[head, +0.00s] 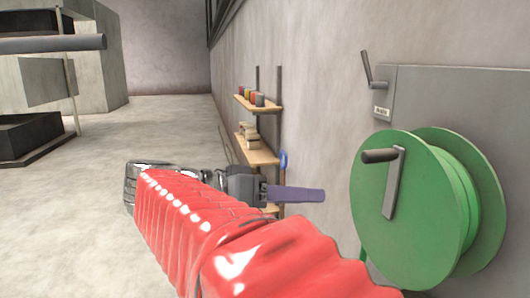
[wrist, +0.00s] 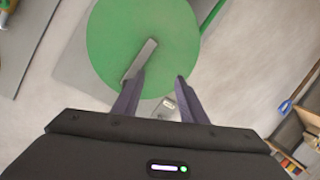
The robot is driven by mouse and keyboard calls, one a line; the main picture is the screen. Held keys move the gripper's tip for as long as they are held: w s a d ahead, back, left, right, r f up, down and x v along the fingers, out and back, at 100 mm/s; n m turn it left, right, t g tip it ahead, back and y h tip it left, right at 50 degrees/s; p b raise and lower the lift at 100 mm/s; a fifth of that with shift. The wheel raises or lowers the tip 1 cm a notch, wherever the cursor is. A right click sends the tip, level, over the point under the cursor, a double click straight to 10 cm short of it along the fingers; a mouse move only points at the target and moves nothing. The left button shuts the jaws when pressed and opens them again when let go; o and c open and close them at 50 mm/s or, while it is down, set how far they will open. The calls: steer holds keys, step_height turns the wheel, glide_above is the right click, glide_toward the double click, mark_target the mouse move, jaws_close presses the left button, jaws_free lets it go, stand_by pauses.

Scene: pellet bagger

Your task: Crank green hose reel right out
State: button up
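The green hose reel (head: 405,210) is mounted on the right wall, its round face turned toward the left. A grey crank arm (head: 393,185) with a dark knob (head: 379,156) stands out from that face. In the wrist view the green disc (wrist: 110,30) fills the upper middle, with the crank arm (wrist: 143,57) slanting to the left fingertip. My gripper (head: 318,195) is left of the reel, apart from its disc. In the wrist view its purple fingers (wrist: 160,77) are spread with a clear gap. The left finger overlaps the crank's lower end, so contact there cannot be told.
A grey panel (head: 450,95) with a lever (head: 367,70) is on the wall behind the reel. Wall shelves (head: 258,105) with small cans stand farther back, a blue item (head: 283,160) beside them. Grey machinery (head: 50,75) is at left. The floor between is clear.

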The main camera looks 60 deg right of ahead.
mark_target(377, 156)
step_height(377, 156, up, 7)
steer(key=s+m+g, duration=0.1)
steer(key=m+g, duration=0.2)
steer(key=m, duration=0.2)
steer(key=shift+s+d+g+h, duration=0.2)
steer(key=shift+d+g+h, duration=0.15)
steer(key=shift+g+h, duration=0.05)
steer(key=shift+d+f, duration=0.1)
steer(key=shift+x, duration=6.85)
steer(key=shift+c, duration=0.6)
jaws_close()
steer(key=shift+a, duration=0.2)
